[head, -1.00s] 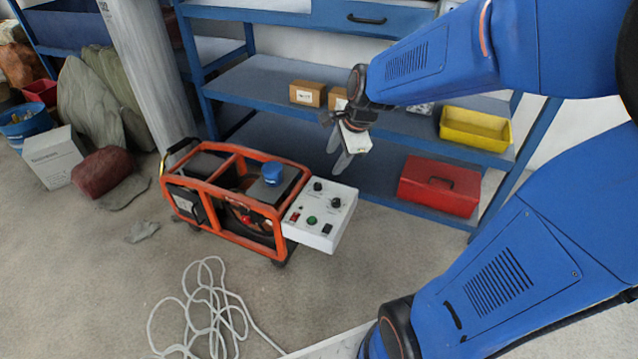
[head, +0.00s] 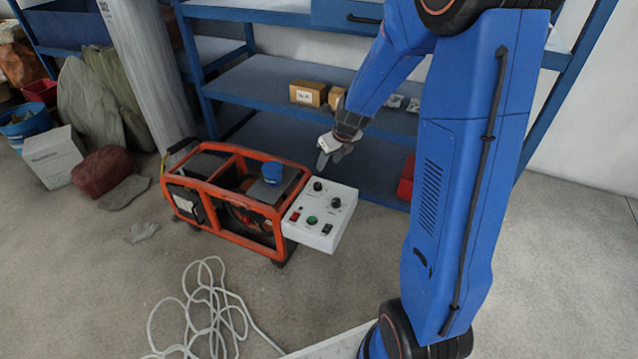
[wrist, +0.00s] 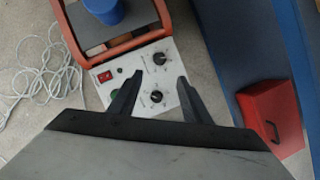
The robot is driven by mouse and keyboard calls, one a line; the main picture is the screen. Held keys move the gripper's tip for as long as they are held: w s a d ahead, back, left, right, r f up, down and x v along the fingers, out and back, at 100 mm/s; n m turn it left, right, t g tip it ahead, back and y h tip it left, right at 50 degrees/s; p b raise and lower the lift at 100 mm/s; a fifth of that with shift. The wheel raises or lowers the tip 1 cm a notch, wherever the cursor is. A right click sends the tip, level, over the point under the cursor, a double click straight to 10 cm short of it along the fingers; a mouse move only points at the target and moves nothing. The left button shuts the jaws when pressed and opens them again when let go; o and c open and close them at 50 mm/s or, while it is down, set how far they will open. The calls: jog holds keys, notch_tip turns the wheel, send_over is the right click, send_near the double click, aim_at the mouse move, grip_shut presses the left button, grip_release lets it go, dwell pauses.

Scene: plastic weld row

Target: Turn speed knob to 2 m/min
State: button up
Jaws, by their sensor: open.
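The white control panel (head: 303,232) is fixed to the end of the orange-framed machine (head: 237,227). It carries two black knobs, one nearer the machine's blue-capped end (head: 318,186) and one farther right (head: 336,202). In the wrist view, one knob (wrist: 160,59) lies just beyond my fingertips and the other (wrist: 156,97) shows between my fingers. The labels are too small to read, so I cannot tell which is the speed knob. My gripper (head: 330,160) is open and empty above the panel's back edge; its fingers (wrist: 160,76) also show in the wrist view, apart from both knobs.
The panel also has a red switch (head: 295,216) and a green button (head: 311,219). Behind stands a blue shelf (head: 270,80) with small cardboard boxes (head: 308,93). A red toolbox (wrist: 270,118) is to the right. A pale cable (head: 215,310) lies on the floor in front.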

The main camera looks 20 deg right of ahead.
aim_at(318, 184)
jog(key=x, duration=1.6)
jog(key=c, duration=1)
